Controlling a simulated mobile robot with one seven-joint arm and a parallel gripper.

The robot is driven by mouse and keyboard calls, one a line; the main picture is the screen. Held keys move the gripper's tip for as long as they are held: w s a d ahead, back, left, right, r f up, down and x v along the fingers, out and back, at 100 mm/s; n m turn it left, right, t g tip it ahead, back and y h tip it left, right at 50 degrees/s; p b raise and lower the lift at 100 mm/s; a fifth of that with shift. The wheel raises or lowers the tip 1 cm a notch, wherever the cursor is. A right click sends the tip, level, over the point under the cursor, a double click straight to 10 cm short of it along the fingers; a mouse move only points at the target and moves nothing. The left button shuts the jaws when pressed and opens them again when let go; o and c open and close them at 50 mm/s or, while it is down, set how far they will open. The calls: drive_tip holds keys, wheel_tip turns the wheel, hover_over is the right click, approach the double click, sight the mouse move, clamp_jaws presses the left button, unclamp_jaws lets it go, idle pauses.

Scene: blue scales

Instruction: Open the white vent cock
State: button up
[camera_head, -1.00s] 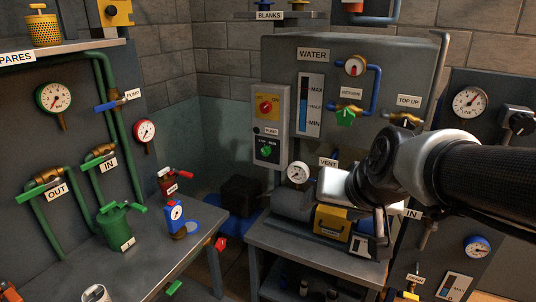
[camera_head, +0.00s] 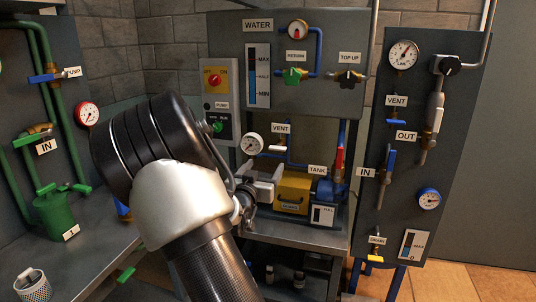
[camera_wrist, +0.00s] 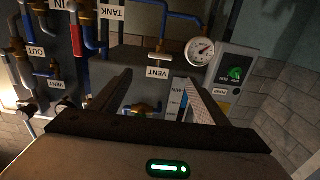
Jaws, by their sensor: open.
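The white vent cock (camera_head: 277,148) is below the VENT label (camera_head: 280,128), right of the round gauge, on the pipework above the yellow block. Its handle lies roughly level. In the wrist view, which is upside down, the cock (camera_wrist: 160,57) shows just beyond the VENT label (camera_wrist: 158,72). My gripper (camera_wrist: 158,76) is open and empty, its two dark fingers pointing toward the cock with a finger on either side of the label. The cock is apart from both fingers as far as I can see.
A white gauge (camera_head: 252,146) is close left of the cock. The yellow block (camera_head: 293,191) and blue TANK unit (camera_head: 328,190) stand below and right. Another VENT with a blue handle (camera_head: 396,122) is on the right panel.

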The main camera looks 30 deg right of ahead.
sight(277, 148)
drive_tip(key=b+x, duration=0.1)
drive_tip(key=x, duration=1.4)
drive_tip(key=shift+w, duration=0.1)
drive_tip(key=shift+c, duration=0.2)
drive_tip(key=c, duration=1)
